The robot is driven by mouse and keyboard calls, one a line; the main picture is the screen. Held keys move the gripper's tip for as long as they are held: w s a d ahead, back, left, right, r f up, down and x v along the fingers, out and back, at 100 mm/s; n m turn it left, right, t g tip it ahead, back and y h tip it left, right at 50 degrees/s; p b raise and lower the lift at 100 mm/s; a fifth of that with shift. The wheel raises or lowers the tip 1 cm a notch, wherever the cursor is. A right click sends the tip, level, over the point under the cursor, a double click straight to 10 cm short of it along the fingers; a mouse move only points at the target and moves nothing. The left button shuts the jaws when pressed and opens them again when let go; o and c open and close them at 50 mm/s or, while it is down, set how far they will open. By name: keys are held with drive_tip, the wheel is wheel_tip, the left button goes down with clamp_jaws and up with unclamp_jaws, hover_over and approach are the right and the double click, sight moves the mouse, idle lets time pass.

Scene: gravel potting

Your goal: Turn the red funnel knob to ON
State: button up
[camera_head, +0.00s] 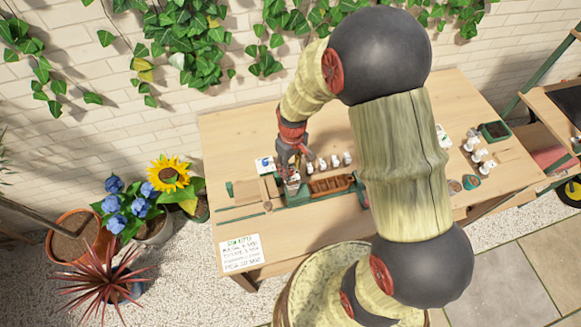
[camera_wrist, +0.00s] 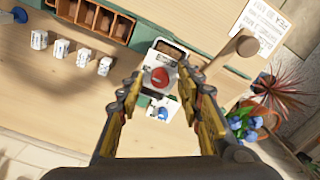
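The red knob (camera_wrist: 160,77) sits on a small white-framed unit (camera_wrist: 149,61) in the wrist view. A tan gravel-like patch shows behind the knob in the unit. My gripper (camera_wrist: 162,84) is open, with one yellow-and-black finger on each side of the knob in the picture. I cannot tell whether the fingers touch it or how far above it they are. In the head view my gripper (camera_head: 291,158) points down over the unit (camera_head: 292,184) at the table's left part, and it hides most of the knob. The knob's ON and OFF marks are not readable.
A white card with a blue shape (camera_wrist: 163,114) lies beside the unit. A wooden compartment tray (camera_head: 330,185) and several small white labelled containers (camera_head: 335,160) are to the right. A written sign (camera_head: 240,253) lies at the table's front left.

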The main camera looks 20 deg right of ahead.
sight(291, 169)
wheel_tip(291, 169, up, 12)
drive_tip(key=shift+d, duration=0.15)
idle(0.4)
drive_tip(key=shift+w, duration=0.1)
idle(0.3)
drive_tip(key=s+r+m+t+b, duration=0.2)
drive_tip(key=s+r+t+b, duration=0.1)
drive_tip(key=s+b, duration=0.4)
drive_tip(key=s+r+m+t+b, duration=0.2)
drive_tip(key=s+r+b, duration=0.1)
drive_tip(key=s+b, duration=0.5)
drive_tip(key=shift+s+t, duration=0.4)
drive_tip(key=shift+s, duration=0.85)
drive_tip(key=shift+d, duration=0.1)
